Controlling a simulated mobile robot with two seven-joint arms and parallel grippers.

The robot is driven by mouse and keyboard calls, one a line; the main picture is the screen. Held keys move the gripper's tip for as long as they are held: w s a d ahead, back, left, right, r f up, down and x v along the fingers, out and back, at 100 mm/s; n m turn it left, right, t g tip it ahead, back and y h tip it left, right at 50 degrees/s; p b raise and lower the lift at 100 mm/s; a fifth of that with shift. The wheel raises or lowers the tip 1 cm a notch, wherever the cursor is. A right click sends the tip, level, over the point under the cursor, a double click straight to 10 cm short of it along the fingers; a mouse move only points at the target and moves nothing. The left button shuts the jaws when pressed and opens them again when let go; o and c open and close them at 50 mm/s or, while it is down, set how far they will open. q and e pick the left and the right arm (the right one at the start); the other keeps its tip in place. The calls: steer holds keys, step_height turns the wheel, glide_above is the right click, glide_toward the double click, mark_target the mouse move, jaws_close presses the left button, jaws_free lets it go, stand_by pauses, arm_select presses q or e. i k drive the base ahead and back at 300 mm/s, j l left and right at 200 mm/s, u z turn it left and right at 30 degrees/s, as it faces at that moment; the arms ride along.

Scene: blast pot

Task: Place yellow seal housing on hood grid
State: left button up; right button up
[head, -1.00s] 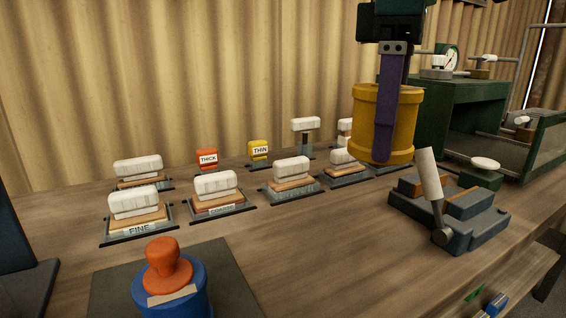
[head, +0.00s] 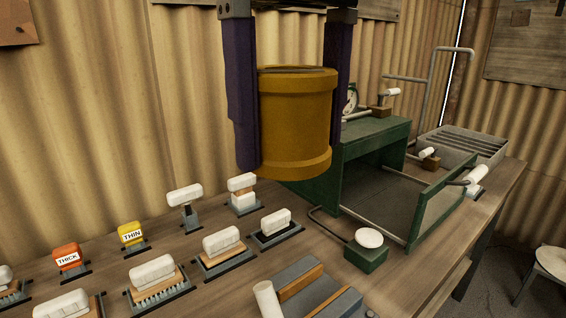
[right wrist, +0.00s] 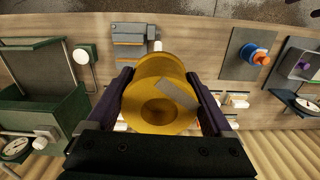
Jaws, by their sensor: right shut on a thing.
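The yellow seal housing (head: 294,118) is a ribbed-rim cylinder, held upright above the bench in the head view. My right gripper (head: 290,140) is shut on it, with one purple finger on each side. In the right wrist view the housing (right wrist: 158,95) sits between the fingers, its round recessed top toward the camera. The green hood (head: 436,207) stands on the bench to the right of the housing, with its front panel low. A grey slatted tray (head: 452,148) is beyond it; I cannot tell which surface is the hood grid. My left gripper is not in view.
White-handled brushes (head: 222,242) and orange and yellow blocks (head: 131,233) stand in holders along the bench. A white-topped green button box (head: 368,248) is in front of the hood. A pressure gauge (head: 351,98) and pipes are behind it. A corrugated wall closes the back.

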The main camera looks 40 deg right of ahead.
mark_target(404, 204)
steer(key=i+l, duration=0.1)
steer(key=l, duration=0.65)
steer(key=i+l, duration=0.1)
steer(key=l, duration=0.65)
steer(key=i+l, duration=0.1)
steer(key=l, duration=0.6)
steer(key=i+l, duration=0.1)
steer(key=l, duration=0.65)
steer(key=i+u, duration=0.05)
